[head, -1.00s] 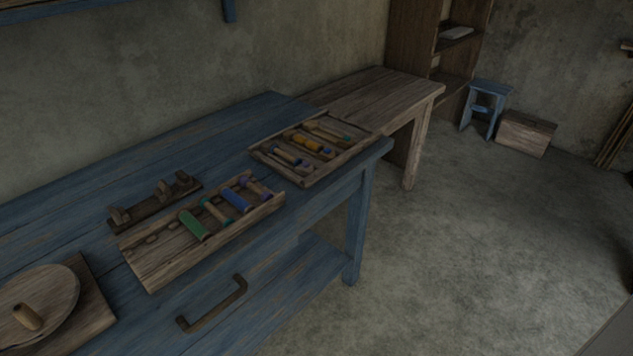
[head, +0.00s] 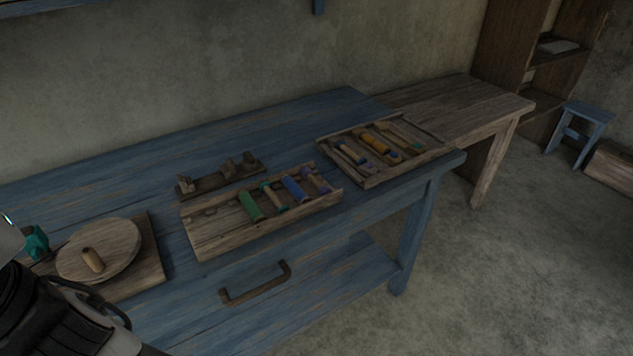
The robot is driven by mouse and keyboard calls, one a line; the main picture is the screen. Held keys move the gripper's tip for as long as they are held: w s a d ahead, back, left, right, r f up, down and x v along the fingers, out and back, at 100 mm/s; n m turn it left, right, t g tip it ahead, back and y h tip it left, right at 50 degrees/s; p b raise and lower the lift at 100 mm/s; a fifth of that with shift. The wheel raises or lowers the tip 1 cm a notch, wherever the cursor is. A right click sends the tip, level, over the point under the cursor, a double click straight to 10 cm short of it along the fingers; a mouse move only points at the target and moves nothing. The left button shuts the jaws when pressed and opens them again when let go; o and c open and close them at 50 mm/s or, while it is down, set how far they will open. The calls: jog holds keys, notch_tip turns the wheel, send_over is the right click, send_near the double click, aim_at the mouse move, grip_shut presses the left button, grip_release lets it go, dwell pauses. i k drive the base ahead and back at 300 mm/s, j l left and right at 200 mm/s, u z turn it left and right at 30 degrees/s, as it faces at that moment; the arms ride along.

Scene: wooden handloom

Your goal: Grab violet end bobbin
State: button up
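A bobbin with violet ends (head: 317,180) lies at the right end of the near wooden tray (head: 215,237) on the blue bench. A blue-wound bobbin (head: 294,188) lies just left of it, then a slim bobbin with green ends (head: 272,196) and a green-wound bobbin (head: 250,206). Part of my arm shows at the lower left, far from the tray. My gripper's fingertips do not show, and I cannot tell what it holds.
A second tray (head: 372,182) with several bobbins and tools sits at the bench's right end. A wooden rack (head: 222,178) stands behind the near tray. A round wooden disc with a peg (head: 112,238) lies left. A teal object (head: 36,242) shows beside my arm.

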aim_at(307, 173)
jog(key=l+u, duration=0.15)
jog(key=u, duration=0.3)
jog(key=l+u, duration=0.15)
jog(key=u, duration=0.35)
jog(key=l+u, duration=0.25)
jog(key=l, duration=0.25)
jog(key=l+u, duration=0.3)
jog(key=l, duration=0.65)
jog(key=k+l+u, duration=0.1)
jog(key=l, duration=0.35)
jog(key=i+l, duration=0.15)
jog(key=i, duration=0.1)
